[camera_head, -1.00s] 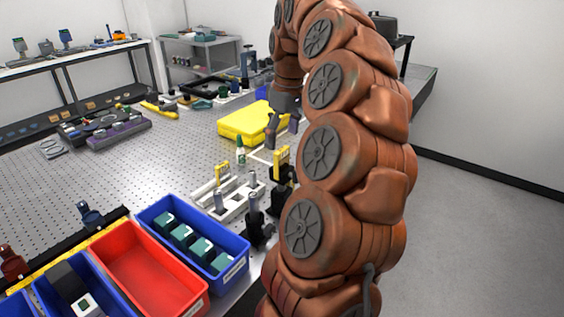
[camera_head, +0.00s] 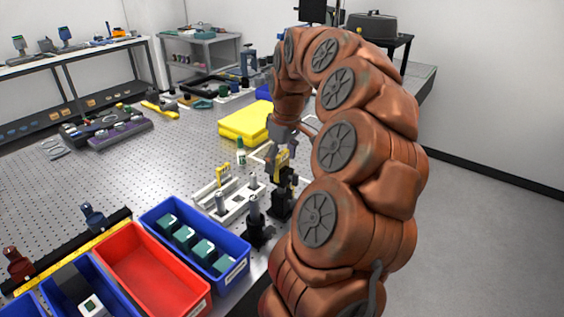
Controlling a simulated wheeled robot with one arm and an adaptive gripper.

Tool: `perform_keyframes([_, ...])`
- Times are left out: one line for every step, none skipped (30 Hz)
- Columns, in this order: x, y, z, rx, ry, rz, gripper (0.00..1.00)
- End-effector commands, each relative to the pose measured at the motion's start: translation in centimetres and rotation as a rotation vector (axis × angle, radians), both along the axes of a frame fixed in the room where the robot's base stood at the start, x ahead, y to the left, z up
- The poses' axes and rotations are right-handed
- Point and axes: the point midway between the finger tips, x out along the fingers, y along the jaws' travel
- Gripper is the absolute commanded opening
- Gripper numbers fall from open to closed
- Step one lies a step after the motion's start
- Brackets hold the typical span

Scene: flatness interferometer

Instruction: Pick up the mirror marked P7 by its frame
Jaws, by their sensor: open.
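A yellow-framed piece (camera_head: 282,160) stands on a black mount at the right of the white rack. A second yellow-framed piece (camera_head: 222,175) stands upright at the rack's left. No P7 marking is readable on either, so I cannot tell which is the mirror. My gripper (camera_head: 279,153) is open and points down at the right-hand yellow frame, overlapping its upper part in the picture. I cannot tell whether the fingers touch it or surround it.
A white rack (camera_head: 208,191) with grey posts stands on the perforated table (camera_head: 135,182). Blue bins (camera_head: 236,272) and a red bin (camera_head: 147,275) line the near edge. A green-and-white bottle (camera_head: 241,157) and a yellow case (camera_head: 243,120) stand behind the rack.

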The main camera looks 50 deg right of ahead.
Motion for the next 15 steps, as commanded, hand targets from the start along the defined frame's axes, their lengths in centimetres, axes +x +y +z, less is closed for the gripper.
perform_keyframes([-0.06,0.07,-0.28,0.003,0.003,0.0,0.83])
perform_keyframes([-0.05,0.07,-0.42,0.002,0.003,0.0,0.83])
perform_keyframes([-0.03,0.06,-0.54,0.002,0.002,0.0,0.83])
perform_keyframes([-0.01,0.06,-0.6,0.002,0.002,0.0,0.83])
perform_keyframes([0.0,0.05,-0.61,0.001,0.001,0.0,0.83])
perform_keyframes([0.01,0.03,-0.61,0.001,0.001,-0.001,0.83])
perform_keyframes([0.01,0.03,-0.61,0.001,0.001,-0.001,0.83])
perform_keyframes([0.01,0.02,-0.6,0.001,0.0,-0.001,0.83])
perform_keyframes([0.02,0.02,-0.61,0.001,0.0,-0.001,0.83])
perform_keyframes([0.02,0.02,-0.61,0.001,0.0,0.0,0.81])
perform_keyframes([0.02,0.02,-0.6,0.001,0.0,0.0,0.78])
perform_keyframes([0.03,0.02,-0.6,0.001,0.0,0.0,0.74])
perform_keyframes([0.03,0.02,-0.6,0.0,0.0,0.0,0.71])
perform_keyframes([0.03,0.02,-0.59,0.0,0.0,0.0,0.68])
perform_keyframes([0.03,0.02,-0.59,0.0,0.0,0.0,0.64])
